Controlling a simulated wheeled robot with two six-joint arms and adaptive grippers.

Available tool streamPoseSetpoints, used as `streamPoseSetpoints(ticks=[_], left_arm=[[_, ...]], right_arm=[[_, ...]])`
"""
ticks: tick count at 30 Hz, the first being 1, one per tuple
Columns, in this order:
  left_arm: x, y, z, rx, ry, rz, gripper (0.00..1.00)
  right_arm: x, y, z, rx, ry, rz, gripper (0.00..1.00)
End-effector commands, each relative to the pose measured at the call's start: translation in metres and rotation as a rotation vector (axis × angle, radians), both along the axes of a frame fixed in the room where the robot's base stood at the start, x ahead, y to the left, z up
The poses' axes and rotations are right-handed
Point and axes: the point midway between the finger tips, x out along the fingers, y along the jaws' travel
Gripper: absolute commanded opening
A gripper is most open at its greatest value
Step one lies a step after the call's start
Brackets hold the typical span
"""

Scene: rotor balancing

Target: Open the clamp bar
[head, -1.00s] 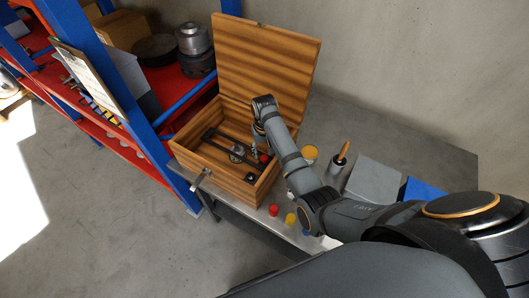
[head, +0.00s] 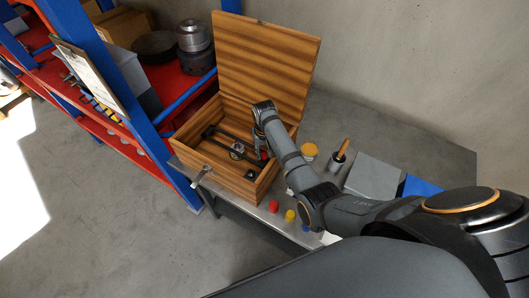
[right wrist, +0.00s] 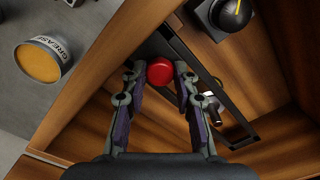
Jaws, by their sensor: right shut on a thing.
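The wooden box (head: 216,172) stands open on the bench. Inside it lies the dark clamp bar (head: 225,135), running slantwise, with a small round metal part (head: 237,151) beside it. A red ball knob (head: 264,155) shows at the bar's right end. In the right wrist view the red knob (right wrist: 160,71) sits between the fingertips of my right gripper (right wrist: 160,75), which is shut on it. The black bar frame (right wrist: 215,86) runs away below it. The knob's joint with the bar is hidden. My left gripper is not in view.
The raised lid (head: 265,65) stands behind the arm. A grease tin (right wrist: 42,61) is outside the box wall. A black block with a dark dome (right wrist: 232,12) is inside the box. Red, yellow and blue pieces (head: 289,215) line the bench front.

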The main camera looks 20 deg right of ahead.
Motion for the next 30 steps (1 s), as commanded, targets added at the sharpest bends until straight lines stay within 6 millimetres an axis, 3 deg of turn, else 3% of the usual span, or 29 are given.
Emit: streamPoseSetpoints(ticks=[11,20,30], left_arm=[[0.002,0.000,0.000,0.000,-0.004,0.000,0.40],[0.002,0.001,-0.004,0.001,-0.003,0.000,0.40],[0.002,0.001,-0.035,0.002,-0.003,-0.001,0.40]], right_arm=[[0.002,0.001,0.010,-0.019,0.021,0.000,0.00],[0.016,0.012,0.063,-0.128,0.161,0.001,0.00],[0.043,0.032,0.122,-0.231,0.291,0.000,0.00]])
